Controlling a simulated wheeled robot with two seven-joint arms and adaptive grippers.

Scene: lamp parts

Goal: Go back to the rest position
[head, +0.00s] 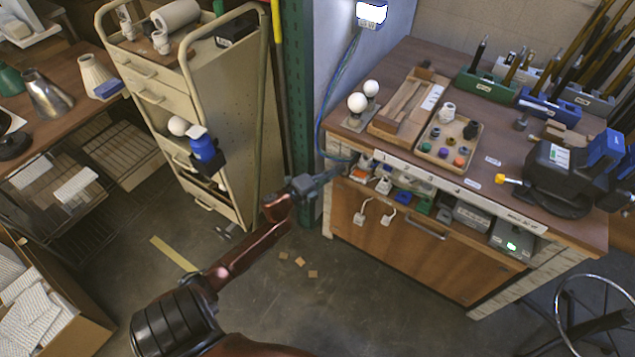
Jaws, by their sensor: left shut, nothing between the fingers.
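My left arm reaches up from the bottom of the head view. Its gripper (335,175) is shut and empty, in front of the left end of the wooden workbench (405,60). In the picture its tips overlap the bench's left edge; I cannot tell whether they touch it. Two white round bulbs (357,102) stand on a small plate at the bench's left corner. A wooden tray (408,105) and a tray of small coloured parts (425,147) lie beside them. My right gripper is not in view.
A beige wheeled cart (225,120) stands left of the arm. A green post (298,90) rises behind the gripper. A black and blue vise (560,170) sits on the bench's right. A cardboard box (75,325) is at lower left. The floor between cart and bench is mostly clear.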

